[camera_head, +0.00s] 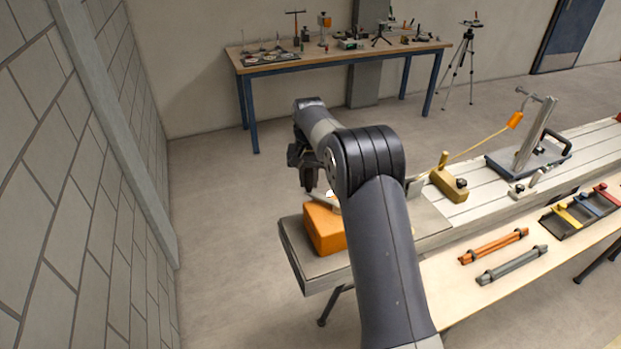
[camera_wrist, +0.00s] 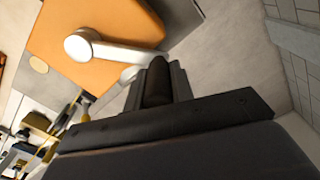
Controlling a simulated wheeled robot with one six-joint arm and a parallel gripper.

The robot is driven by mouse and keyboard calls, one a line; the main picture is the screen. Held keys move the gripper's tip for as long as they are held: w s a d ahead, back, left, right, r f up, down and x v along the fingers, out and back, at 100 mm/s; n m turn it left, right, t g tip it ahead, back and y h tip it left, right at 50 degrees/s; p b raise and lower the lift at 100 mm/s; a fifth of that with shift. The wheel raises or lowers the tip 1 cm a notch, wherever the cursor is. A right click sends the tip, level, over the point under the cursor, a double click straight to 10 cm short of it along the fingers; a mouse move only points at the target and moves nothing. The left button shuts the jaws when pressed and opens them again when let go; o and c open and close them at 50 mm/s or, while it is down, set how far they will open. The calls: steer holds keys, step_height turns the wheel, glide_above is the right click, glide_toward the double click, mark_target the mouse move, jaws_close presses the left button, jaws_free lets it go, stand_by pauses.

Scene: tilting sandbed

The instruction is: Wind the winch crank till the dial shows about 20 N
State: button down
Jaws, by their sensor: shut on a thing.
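The orange winch box (camera_head: 325,228) stands at the near left end of the long bench, partly hidden by my arm. In the wrist view the winch box (camera_wrist: 90,22) fills the upper left. The pale metal crank (camera_wrist: 115,50) runs from its round hub on the box toward my fingers. My gripper (camera_wrist: 156,78) is shut on the crank's outer end, and its fingers hide the grip. In the head view my gripper (camera_head: 308,180) is dark and sits just above the winch box. A small orange gauge (camera_head: 515,120) hangs on the yellow line; no dial reading is legible.
The yellow line runs from a yellow block (camera_head: 449,184) to the gauge, by a tilted post (camera_head: 535,133) on the sandbed. Orange and grey bars (camera_head: 493,246) and a tray (camera_head: 580,212) lie on the front shelf. A tool table (camera_head: 340,55) stands behind. A block wall is left.

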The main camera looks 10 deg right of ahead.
steer(key=c, duration=1.2)
jaws_free()
steer(key=shift+s, duration=0.1)
steer(key=shift+c, duration=0.2)
step_height(320, 180, up, 11)
steer(key=shift+f+b, duration=0.1)
steer(key=shift+b, duration=0.55)
